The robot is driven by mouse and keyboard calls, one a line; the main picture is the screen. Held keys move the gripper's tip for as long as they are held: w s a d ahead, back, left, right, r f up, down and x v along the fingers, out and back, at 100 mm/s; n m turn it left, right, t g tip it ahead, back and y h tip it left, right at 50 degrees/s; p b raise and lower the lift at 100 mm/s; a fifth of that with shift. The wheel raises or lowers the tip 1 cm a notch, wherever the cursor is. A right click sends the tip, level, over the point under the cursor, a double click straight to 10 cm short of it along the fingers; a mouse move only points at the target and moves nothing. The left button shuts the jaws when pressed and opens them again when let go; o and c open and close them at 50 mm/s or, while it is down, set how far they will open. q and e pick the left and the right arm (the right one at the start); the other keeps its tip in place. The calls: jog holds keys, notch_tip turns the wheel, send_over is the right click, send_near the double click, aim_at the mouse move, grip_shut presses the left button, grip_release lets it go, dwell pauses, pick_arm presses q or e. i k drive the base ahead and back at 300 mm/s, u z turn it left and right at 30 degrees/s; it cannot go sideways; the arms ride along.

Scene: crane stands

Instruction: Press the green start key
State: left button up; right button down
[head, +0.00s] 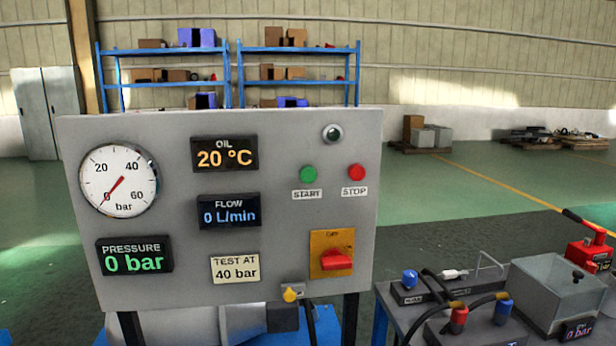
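The green start key (308,174) is a round green button on the right half of a grey control panel (280,235), above a white "START" label. The red stop key (357,172) sits to its right above a "STOP" label. A dark green round lamp (332,134) is above and between the two keys and looks unlit. Neither of my grippers shows in the head view.
The panel has a pressure gauge (118,181) at 0, displays reading 20 °C, 0 L/min and 0 bar, a "TEST AT 40 bar" label, and a red rotary switch (337,261) on a yellow plate. A bench (392,318) with hoses and a clear box stands right.

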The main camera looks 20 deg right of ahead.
aim_at(307, 175)
jog(key=u, duration=1.55)
jog(key=k, duration=0.95)
jog(key=z, duration=1.3)
jog(key=i, duration=0.5)
